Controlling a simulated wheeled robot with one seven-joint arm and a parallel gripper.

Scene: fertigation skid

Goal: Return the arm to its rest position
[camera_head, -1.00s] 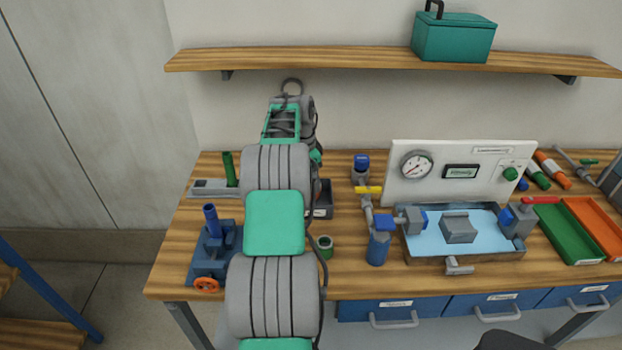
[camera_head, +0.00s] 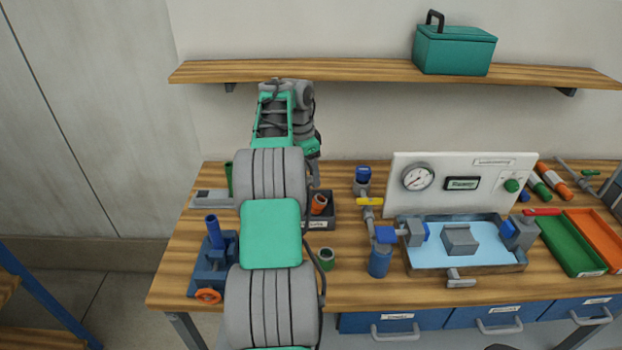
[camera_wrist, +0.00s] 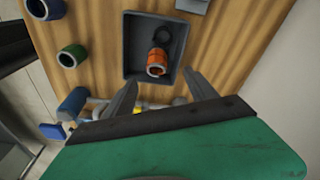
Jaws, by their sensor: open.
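My gripper (camera_wrist: 161,97) shows in the wrist view with its two dark fingers spread apart and nothing between them. It is open above the bench. My arm stretches over the left part of the wooden bench (camera_head: 345,285) in the head view, and its far end is raised near the shelf. Beyond the fingers in the wrist view, a dark grey tray (camera_wrist: 133,50) holds an orange cylindrical part (camera_wrist: 156,62) and a black ring (camera_wrist: 163,36).
A wooden shelf (camera_head: 350,71) with a teal toolbox (camera_head: 454,50) runs above the bench. A blue vise (camera_head: 212,262) stands left of my arm.

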